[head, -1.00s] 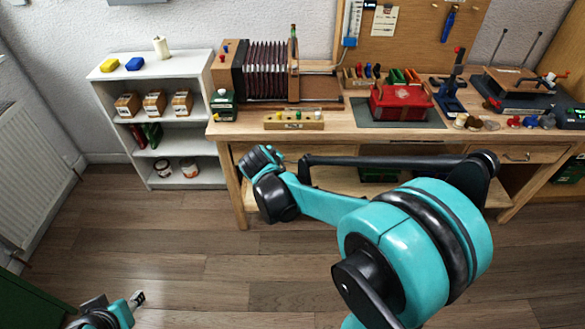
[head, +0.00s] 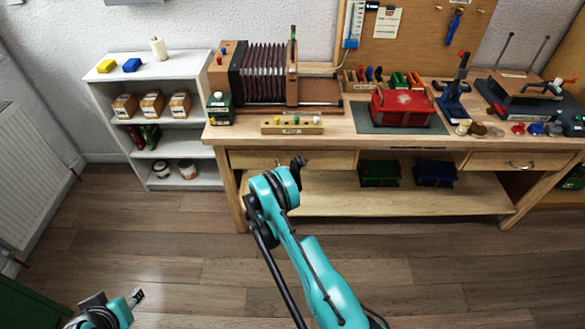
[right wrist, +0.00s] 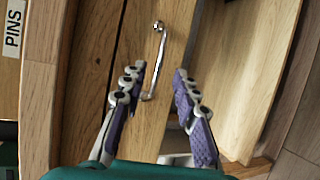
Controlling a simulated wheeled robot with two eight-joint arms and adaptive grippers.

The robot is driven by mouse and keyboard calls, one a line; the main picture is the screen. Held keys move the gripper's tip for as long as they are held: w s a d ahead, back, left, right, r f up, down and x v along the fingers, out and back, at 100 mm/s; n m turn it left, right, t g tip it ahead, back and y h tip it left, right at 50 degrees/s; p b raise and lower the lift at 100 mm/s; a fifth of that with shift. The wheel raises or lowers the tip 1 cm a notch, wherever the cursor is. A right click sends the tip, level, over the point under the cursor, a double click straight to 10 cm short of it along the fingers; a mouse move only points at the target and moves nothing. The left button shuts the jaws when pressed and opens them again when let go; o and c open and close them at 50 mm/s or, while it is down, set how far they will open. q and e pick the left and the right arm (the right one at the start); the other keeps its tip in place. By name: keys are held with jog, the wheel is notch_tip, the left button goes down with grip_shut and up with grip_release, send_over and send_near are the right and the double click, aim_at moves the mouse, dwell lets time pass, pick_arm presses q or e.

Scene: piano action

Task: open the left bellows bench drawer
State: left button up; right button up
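The left bench drawer (head: 250,159) is a pale wooden front under the left end of the bench top, and it looks closed. Its metal bar handle (right wrist: 155,62) shows in the right wrist view but is hidden behind my gripper in the head view. My right gripper (right wrist: 159,76) is open, with its two purple-padded fingers on either side of the handle's near end. I cannot tell whether they touch it. In the head view my right gripper (head: 298,165) is in front of the drawer's middle. My left gripper (head: 137,297) is low at the bottom left, far from the bench.
A right drawer (head: 520,161) looks closed. Green and blue bins (head: 380,173) stand on the lower shelf. The floor before the bench is clear.

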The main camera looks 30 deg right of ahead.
aim_at(293, 167)
jog(key=b+x, duration=0.2)
jog(key=x, duration=0.5)
jog(key=shift+w+d, duration=0.1)
jog(key=shift+d, duration=0.1)
jog(key=shift+c, duration=0.4)
grip_shut()
